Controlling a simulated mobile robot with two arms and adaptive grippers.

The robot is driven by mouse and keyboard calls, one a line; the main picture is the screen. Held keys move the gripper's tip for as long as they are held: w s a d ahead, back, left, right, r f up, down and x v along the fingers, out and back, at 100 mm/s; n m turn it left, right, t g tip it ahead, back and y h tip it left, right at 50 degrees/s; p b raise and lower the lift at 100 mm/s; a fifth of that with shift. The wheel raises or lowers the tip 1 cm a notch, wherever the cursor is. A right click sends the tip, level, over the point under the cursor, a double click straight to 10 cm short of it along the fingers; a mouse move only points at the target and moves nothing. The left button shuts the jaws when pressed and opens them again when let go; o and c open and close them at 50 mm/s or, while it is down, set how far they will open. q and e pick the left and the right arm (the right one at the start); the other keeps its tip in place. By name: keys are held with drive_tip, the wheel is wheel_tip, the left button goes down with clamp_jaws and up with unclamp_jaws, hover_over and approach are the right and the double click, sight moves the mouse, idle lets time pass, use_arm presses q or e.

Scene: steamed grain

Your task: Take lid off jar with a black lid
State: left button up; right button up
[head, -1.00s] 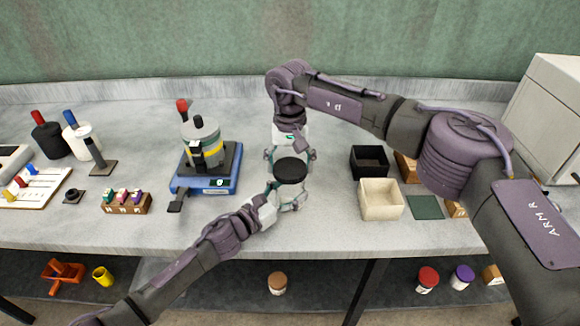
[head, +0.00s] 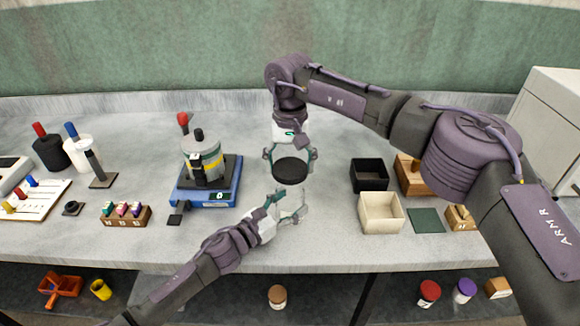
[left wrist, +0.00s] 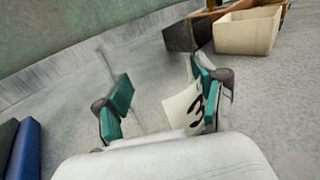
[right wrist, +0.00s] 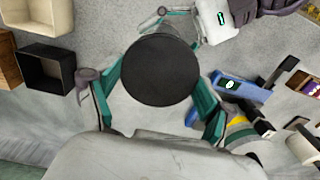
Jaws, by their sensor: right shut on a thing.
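The black lid (head: 290,170) is a round dark disc between the fingers of my right gripper (head: 290,157), which is shut on it. The lid faces the right wrist camera (right wrist: 160,70) and hides much of what lies below. My left gripper (head: 283,210) is lower and nearer the front edge, with its fingers apart. In the left wrist view, a clear jar with a white label marked 3 (left wrist: 183,108) stands between those fingers, with the label near the right finger. I cannot tell whether both fingers press on the jar. A gap shows between the lid and my left fingers.
A blue scale (head: 205,192) with a grey container stands to the left. A black bin (head: 369,174) and a cream bin (head: 380,212) stand to the right. Bench top is bare behind my right gripper. The bench's front edge is close below my left gripper.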

use_arm(q)
drive_tip(key=o, duration=0.4)
drive_tip(key=shift+a, duration=0.1)
